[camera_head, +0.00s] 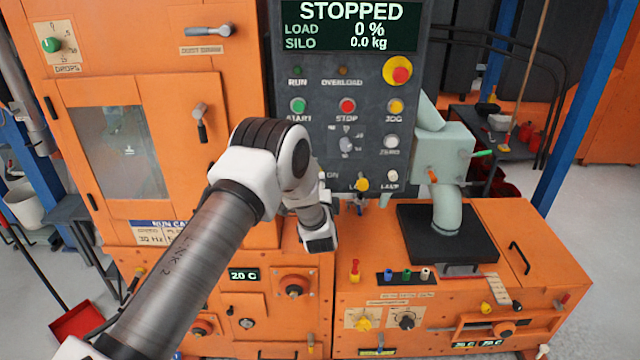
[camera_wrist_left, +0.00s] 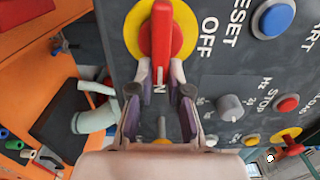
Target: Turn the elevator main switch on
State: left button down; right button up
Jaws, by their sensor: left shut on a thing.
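The main switch shows in the left wrist view as a red handle (camera_wrist_left: 161,40) on a round yellow plate. The handle lies lengthwise in that view, its lower end towards a partly hidden label ending in N; OFF is to the right of the plate. My left gripper (camera_wrist_left: 160,82) is shut on the handle's lower end, a finger on each side. In the head view my left arm covers the switch, and the left gripper's fingers are hidden. The dark control panel (camera_head: 320,98) is lit and reads STOPPED, load 0 %. My right gripper is in neither view.
Start (camera_head: 298,106), stop (camera_head: 347,106) and emergency stop (camera_head: 398,70) buttons sit close by on the panel. A grey selector knob (camera_wrist_left: 230,107) is right of my fingers in the wrist view. A pale green pipe housing (camera_head: 444,155) stands right of the panel.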

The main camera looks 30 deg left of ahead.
pick_arm(q)
jog(key=shift+w+r, duration=0.15)
jog(key=shift+r, duration=0.2)
jog(key=c, duration=1.1)
grip_release()
jog(key=v, duration=1.1)
jog(key=shift+s+d+f, duration=0.15)
jog(key=shift+s+f, duration=0.25)
